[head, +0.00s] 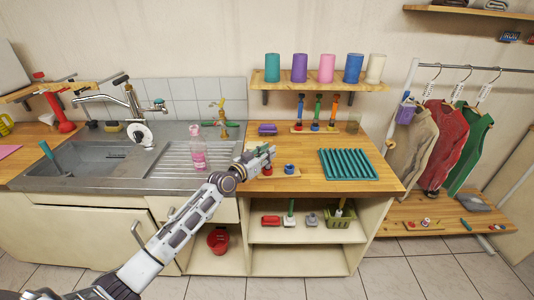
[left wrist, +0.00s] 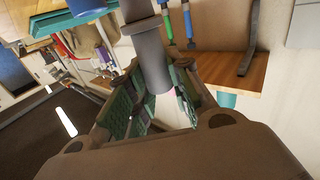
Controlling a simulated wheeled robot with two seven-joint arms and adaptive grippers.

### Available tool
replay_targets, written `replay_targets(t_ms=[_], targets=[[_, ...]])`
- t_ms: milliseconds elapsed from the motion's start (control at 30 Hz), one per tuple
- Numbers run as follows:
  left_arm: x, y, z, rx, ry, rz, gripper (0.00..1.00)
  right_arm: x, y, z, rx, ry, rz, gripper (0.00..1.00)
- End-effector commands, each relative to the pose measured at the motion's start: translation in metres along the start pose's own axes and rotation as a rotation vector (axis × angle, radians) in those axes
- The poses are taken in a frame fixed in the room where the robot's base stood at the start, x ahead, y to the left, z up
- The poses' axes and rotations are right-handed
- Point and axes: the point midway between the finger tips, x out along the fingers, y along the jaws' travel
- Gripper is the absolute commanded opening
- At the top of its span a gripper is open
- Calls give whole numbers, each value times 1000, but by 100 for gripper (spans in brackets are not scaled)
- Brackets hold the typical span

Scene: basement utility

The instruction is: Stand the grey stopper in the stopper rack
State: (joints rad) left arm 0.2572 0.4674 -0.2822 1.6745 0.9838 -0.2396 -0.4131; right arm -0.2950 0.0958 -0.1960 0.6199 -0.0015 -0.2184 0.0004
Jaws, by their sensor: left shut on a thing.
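My left gripper (head: 266,151) reaches over the wooden counter from the left. In the left wrist view it is shut on a grey cylindrical piece with a wider collar (left wrist: 152,60), which I take to be the grey stopper. The stopper is held off the counter and is hard to make out in the head view. A low wooden board (head: 282,175), apparently the stopper rack, lies just below the gripper. It carries a blue piece (head: 289,169) and a red piece (head: 267,170). The gripper and forearm partly hide its left end. My right gripper is not in view.
A teal ribbed mat (head: 348,164) lies to the right on the counter (head: 375,186). Behind stand a holder with upright coloured tools (head: 316,112) and a purple block (head: 267,129). A pink bottle (head: 198,150) stands by the sink to the left. A shelf of cups is above.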

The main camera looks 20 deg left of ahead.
Motion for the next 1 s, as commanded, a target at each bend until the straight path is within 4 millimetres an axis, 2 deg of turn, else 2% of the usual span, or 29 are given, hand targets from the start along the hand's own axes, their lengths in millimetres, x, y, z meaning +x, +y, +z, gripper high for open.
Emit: replay_targets(t_ms=[1000], targets=[[0, 0, 19, 0, 0, 0, 3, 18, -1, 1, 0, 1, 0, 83]])
